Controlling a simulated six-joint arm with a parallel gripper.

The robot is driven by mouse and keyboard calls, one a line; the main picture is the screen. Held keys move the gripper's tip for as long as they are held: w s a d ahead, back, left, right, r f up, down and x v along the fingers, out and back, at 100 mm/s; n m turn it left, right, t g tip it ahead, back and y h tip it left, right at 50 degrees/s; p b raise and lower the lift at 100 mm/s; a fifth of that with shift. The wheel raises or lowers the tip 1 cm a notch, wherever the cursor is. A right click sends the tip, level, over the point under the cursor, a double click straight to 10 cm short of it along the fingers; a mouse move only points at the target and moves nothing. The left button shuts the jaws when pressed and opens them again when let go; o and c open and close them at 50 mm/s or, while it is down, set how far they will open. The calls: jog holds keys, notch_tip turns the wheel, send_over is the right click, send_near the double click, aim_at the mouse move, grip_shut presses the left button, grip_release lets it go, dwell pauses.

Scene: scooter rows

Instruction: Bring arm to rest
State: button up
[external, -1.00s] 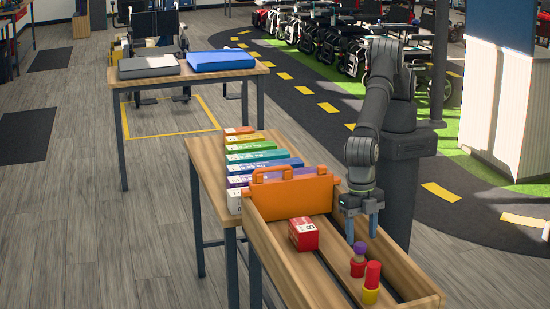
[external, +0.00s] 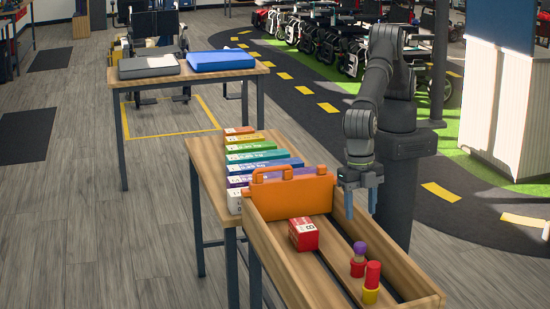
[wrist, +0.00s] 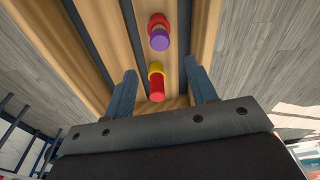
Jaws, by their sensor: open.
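My gripper (external: 361,201) hangs fingers down over the right side of the wooden tray, above its slatted floor. Its two blue-grey fingers are apart with nothing between them. In the wrist view my gripper (wrist: 163,90) is open too. A red and yellow peg piece (external: 371,283) and a purple and red peg piece (external: 358,259) stand upright near the tray's front right end, apart from the fingers. Both also show in the wrist view, the red and yellow one (wrist: 156,82) nearer and the purple and red one (wrist: 159,32) farther.
The wooden tray (external: 292,273) holds a red box (external: 303,234) and an orange case (external: 292,194). Several coloured boxes (external: 262,156) lie in a row on the table behind. Another table (external: 133,81) bears a grey case (external: 148,67) and a blue case (external: 221,60). Space above the tray is open.

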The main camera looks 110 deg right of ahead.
aim_at(360, 244)
jog(key=f, duration=0.7)
jog(key=a+f, duration=0.1)
jog(key=f, duration=0.2)
jog(key=shift+s+a+f, duration=0.1)
jog(key=shift+f, duration=0.25)
notch_tip(360, 244, up, 5)
jog(key=shift+f, duration=0.1)
jog(key=w+d+r, duration=0.5)
jog(key=d+r, duration=0.2)
jog(key=d, duration=0.4)
jog(key=w+d+f+m, duration=0.1)
jog(key=w+d+f, duration=0.2)
jog(key=w, duration=0.3)
jog(key=w+d+f+m, duration=0.1)
jog(key=w+d+f, duration=0.15)
jog(key=w, duration=0.25)
jog(key=a+f, duration=0.2)
jog(key=a, duration=0.1)
jog(key=s+a+f, duration=0.1)
jog(key=a+f, duration=0.2)
jog(key=s+a+f, duration=0.1)
jog(key=a+f, duration=0.1)
jog(key=a, duration=0.2)
jog(key=shift+a+f, duration=0.1)
jog(key=shift+f, duration=0.05)
jog(key=shift+a+f, duration=0.2)
jog(key=shift+f, duration=0.9)
